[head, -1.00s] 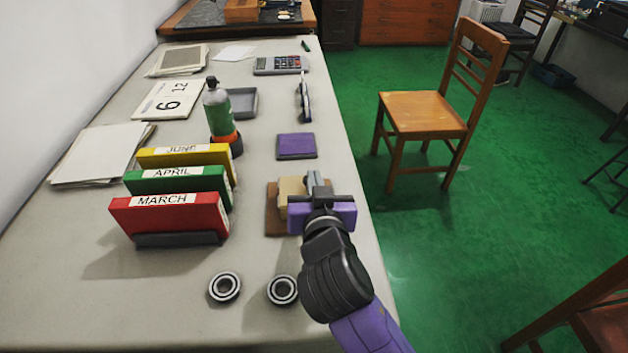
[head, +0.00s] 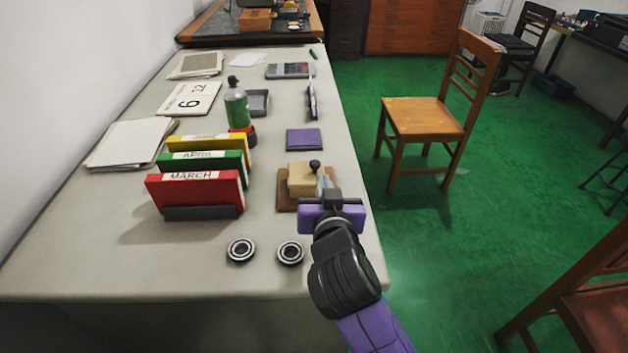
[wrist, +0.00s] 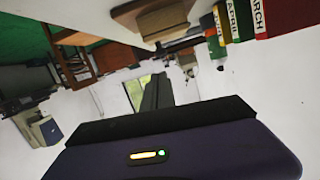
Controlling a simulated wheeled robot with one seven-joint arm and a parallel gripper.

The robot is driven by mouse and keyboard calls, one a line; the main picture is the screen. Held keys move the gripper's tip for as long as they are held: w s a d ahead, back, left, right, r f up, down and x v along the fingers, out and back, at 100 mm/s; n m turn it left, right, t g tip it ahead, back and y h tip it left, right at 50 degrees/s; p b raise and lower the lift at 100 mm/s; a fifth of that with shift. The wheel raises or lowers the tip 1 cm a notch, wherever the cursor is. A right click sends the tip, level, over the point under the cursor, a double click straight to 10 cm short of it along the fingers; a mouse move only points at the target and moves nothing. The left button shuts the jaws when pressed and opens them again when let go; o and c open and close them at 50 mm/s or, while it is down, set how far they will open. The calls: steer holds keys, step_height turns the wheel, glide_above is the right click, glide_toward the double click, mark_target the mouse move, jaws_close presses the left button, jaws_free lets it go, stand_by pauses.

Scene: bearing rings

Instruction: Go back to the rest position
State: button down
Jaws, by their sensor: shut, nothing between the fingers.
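My gripper (head: 326,184) is shut and empty. In the head view it hangs near the right edge of the table, just in front of a tan block with a black knob (head: 301,181). Whether it touches the block cannot be told. In the wrist view my gripper's dark fingers (wrist: 155,93) show together, with nothing seen between them. Two bearing rings, the left one (head: 241,250) and the right one (head: 291,253), lie flat on the table, left of my wrist.
The tan block sits on a brown board (head: 286,199). Red, green and yellow month binders (head: 196,190) stand to the left. A green bottle (head: 237,108), purple square (head: 304,139) and calculator (head: 290,71) are farther back. A wooden chair (head: 422,118) stands right of the table (head: 90,240).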

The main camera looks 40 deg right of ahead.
steer(key=shift+s+a, duration=0.15)
steer(key=shift+s, duration=0.05)
steer(key=a+r+n+t+y, duration=0.3)
steer(key=a+r+n+t, duration=0.1)
steer(key=a, duration=0.1)
steer(key=s+a+f+n+t+y+p, duration=0.1)
steer(key=s+a+f+n+y+p, duration=0.15)
steer(key=s+a+n, duration=0.4)
steer(key=s+m+g+y+p, duration=0.3)
steer(key=s+p, duration=0.3)
steer(key=s, duration=2.2)
steer(key=shift+a, duration=0.35)
